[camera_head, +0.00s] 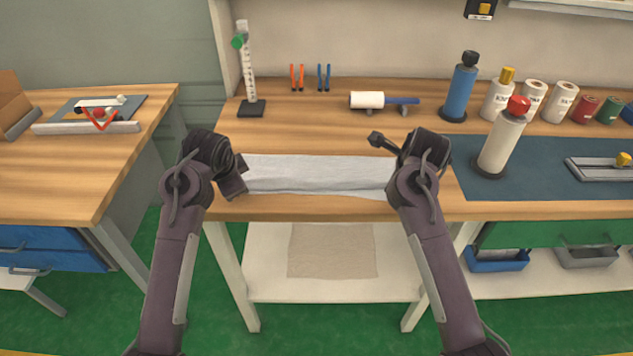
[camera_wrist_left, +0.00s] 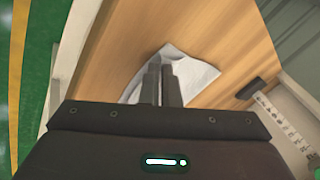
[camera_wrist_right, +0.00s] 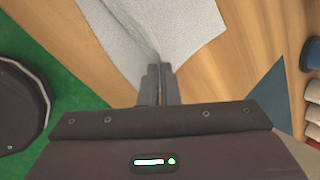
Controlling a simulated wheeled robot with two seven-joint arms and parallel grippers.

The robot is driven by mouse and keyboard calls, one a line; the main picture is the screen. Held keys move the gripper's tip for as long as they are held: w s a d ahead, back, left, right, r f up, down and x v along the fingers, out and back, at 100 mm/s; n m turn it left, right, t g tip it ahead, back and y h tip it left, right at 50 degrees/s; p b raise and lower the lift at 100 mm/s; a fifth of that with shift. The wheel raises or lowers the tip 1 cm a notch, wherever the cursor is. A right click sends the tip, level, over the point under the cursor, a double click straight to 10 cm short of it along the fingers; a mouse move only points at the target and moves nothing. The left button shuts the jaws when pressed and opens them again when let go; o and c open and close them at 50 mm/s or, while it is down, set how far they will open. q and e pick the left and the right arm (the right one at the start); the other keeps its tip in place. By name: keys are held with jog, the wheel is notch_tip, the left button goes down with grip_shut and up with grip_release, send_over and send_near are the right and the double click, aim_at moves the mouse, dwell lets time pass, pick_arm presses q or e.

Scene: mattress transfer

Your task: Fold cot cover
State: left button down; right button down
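The cot cover (camera_head: 315,173) is a pale grey-white cloth lying as a long narrow strip, with a lengthwise crease, near the table's front edge. My left gripper (camera_head: 236,182) is at the strip's left end. In the left wrist view its fingers (camera_wrist_left: 161,72) are together, with cloth (camera_wrist_left: 190,78) bunched around the tips. My right gripper is at the right end, its fingers hidden behind the wrist in the head view. In the right wrist view its fingers (camera_wrist_right: 160,70) are together at the cloth's corner, and a crease in the cover (camera_wrist_right: 185,25) runs to the tips.
The wooden table (camera_head: 300,125) is bare behind the cover. A white-headed mallet (camera_head: 368,100), pliers (camera_head: 297,77) and an upright ruler stand (camera_head: 249,75) are at the back. Bottles (camera_head: 501,140) and a dark mat (camera_head: 540,180) are at the right. A beige cloth (camera_head: 332,250) lies on the shelf below.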

pick_arm(q)
jog(key=c, duration=1.3)
grip_release()
pick_arm(e)
jog(key=c, duration=1.3)
grip_release()
jog(key=shift+f, duration=0.1)
pick_arm(q)
jog(key=v, duration=0.2)
jog(key=shift+r, duration=0.4)
pick_arm(e)
jog(key=v, duration=0.2)
jog(key=shift+r, duration=0.45)
pick_arm(q)
jog(key=v, duration=0.5)
jog(key=s+v, duration=0.1)
jog(key=v, duration=0.2)
jog(key=shift+s+f, duration=0.15)
jog(key=shift+f, duration=0.1)
pick_arm(e)
jog(key=v, duration=0.2)
jog(key=s+v, duration=0.1)
jog(key=v, duration=0.5)
jog(key=shift+s+f, duration=0.15)
jog(key=shift+f, duration=0.15)
pick_arm(q)
jog(key=shift+c, duration=0.4)
pick_arm(e)
jog(key=shift+c, duration=0.4)
